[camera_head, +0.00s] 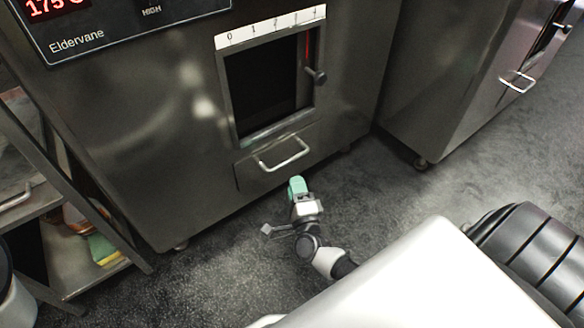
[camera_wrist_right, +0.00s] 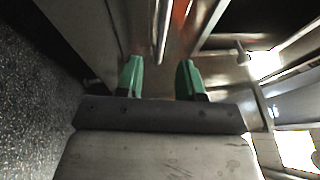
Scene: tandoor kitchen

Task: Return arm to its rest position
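My right gripper (camera_head: 298,187) is low in front of the steel oven (camera_head: 150,130), just below its small lower drawer handle (camera_head: 283,155). In the head view its green fingers look apart from that handle. In the right wrist view the two green fingers (camera_wrist_right: 160,76) stand apart with nothing gripped between them. A thin upright bar (camera_wrist_right: 163,35) shows beyond the fingertips; I cannot tell what it belongs to. My right arm reaches forward from the bottom of the head view. My left gripper is not in view.
The oven has a dark open window (camera_head: 268,88) with a side knob (camera_head: 316,75). A second steel cabinet (camera_head: 440,80) stands at the right. A metal shelf rack (camera_head: 60,240) stands at the left. Grey floor (camera_head: 215,285) is clear around the arm.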

